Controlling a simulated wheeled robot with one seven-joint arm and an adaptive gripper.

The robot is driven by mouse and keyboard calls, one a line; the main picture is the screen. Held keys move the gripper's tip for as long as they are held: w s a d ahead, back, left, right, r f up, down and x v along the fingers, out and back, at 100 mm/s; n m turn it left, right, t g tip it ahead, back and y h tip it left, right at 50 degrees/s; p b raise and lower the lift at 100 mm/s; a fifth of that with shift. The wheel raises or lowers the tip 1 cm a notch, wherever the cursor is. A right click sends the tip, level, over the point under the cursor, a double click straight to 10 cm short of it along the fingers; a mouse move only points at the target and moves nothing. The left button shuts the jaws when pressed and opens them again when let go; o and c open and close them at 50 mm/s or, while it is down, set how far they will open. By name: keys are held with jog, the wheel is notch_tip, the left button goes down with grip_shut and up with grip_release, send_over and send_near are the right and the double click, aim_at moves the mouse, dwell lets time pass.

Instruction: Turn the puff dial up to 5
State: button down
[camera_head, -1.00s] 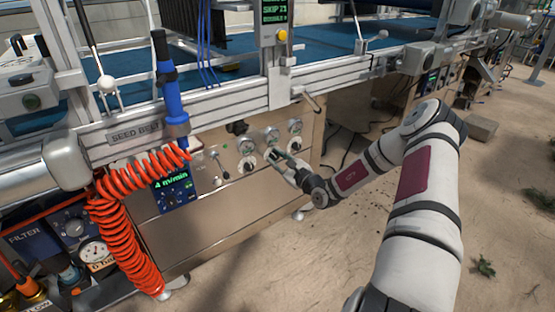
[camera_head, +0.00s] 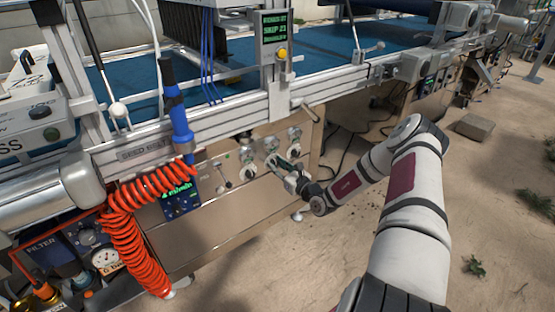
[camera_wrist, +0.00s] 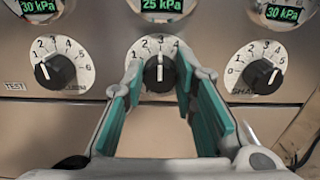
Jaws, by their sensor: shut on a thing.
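Three black knobs on white numbered plates sit in a row on the metal panel. The middle dial (camera_wrist: 159,72) is between the teal pads of my gripper (camera_wrist: 160,78), which is shut on its knob. Its white pointer line stands nearly upright, close to 3. Its name label is hidden behind my gripper, so I cannot read whether it says puff. A display (camera_wrist: 160,5) above it reads 25 kPa. In the head view my gripper (camera_head: 273,163) is at the panel and covers much of the middle dial.
The left dial (camera_wrist: 61,70), partly labelled "UUM", and the right dial (camera_wrist: 262,72), labelled "SHA", flank my gripper closely. Both displays above them read 30 kPa. In the head view a coiled orange hose (camera_head: 135,240) hangs left of the panel. The conveyor's rail (camera_head: 230,123) overhangs it.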

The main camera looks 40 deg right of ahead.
jog(key=m+p, duration=0.3)
jog(key=m, duration=0.3)
jog(key=m+p, duration=0.1)
jog(key=m, duration=0.5)
jog(key=shift+f+p, duration=0.15)
jog(key=shift+p, duration=0.25)
jog(key=c, duration=1.3)
grip_release()
jog(key=shift+d, duration=0.1)
jog(key=shift+s, duration=0.1)
jog(key=s, duration=1.2)
jog(key=shift+d, duration=0.2)
jog(key=shift+w, duration=0.1)
